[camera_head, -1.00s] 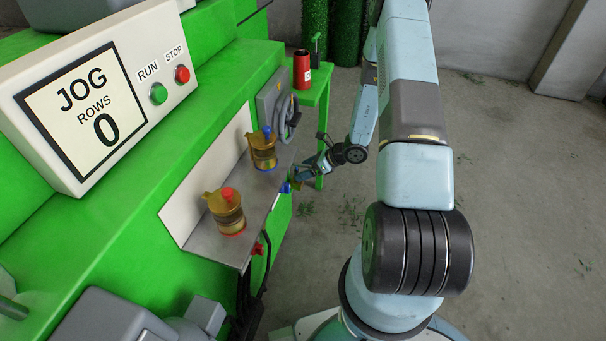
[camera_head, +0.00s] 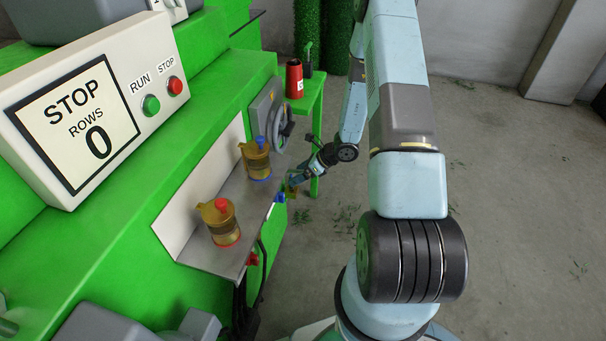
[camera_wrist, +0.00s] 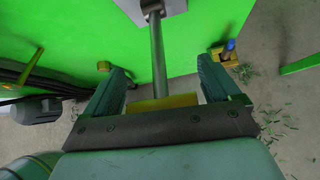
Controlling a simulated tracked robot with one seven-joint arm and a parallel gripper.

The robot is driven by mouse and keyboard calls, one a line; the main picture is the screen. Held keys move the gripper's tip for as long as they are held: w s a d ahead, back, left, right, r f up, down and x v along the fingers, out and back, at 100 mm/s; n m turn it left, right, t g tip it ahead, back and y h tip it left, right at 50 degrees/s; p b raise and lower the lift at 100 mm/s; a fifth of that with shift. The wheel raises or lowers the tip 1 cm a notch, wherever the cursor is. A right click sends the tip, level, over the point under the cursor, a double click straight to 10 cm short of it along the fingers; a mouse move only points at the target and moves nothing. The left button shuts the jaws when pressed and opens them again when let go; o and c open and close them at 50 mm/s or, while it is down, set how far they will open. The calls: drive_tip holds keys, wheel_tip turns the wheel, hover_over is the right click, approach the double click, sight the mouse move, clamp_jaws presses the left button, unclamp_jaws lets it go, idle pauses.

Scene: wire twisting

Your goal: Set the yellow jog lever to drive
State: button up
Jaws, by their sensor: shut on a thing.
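The yellow jog lever shows in the wrist view as a metal rod (camera_wrist: 158,55) coming from a grey mount (camera_wrist: 152,6), with a yellow grip (camera_wrist: 165,102) at its near end. My gripper (camera_wrist: 163,85) has its two green fingers on either side of that grip and is shut on it. In the head view my gripper (camera_head: 294,181) is low beside the shelf's far end; the lever cannot be made out clearly there. The display panel (camera_head: 66,125) reads STOP, rows 0.
Two amber containers, one red-topped (camera_head: 220,222) and one blue-topped (camera_head: 256,158), stand on the metal shelf (camera_head: 215,262). A handwheel (camera_head: 284,127) and a red can (camera_head: 294,79) are beyond. Green RUN (camera_head: 151,105) and red STOP (camera_head: 175,86) buttons sit by the display. Floor at right is clear.

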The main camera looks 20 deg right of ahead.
drive_tip(key=o, duration=1.2)
drive_tip(key=v, duration=1.3)
drive_tip(key=shift+s+d+r, duration=0.1)
drive_tip(key=shift+d+r, duration=0.1)
drive_tip(key=shift+r, duration=0.1)
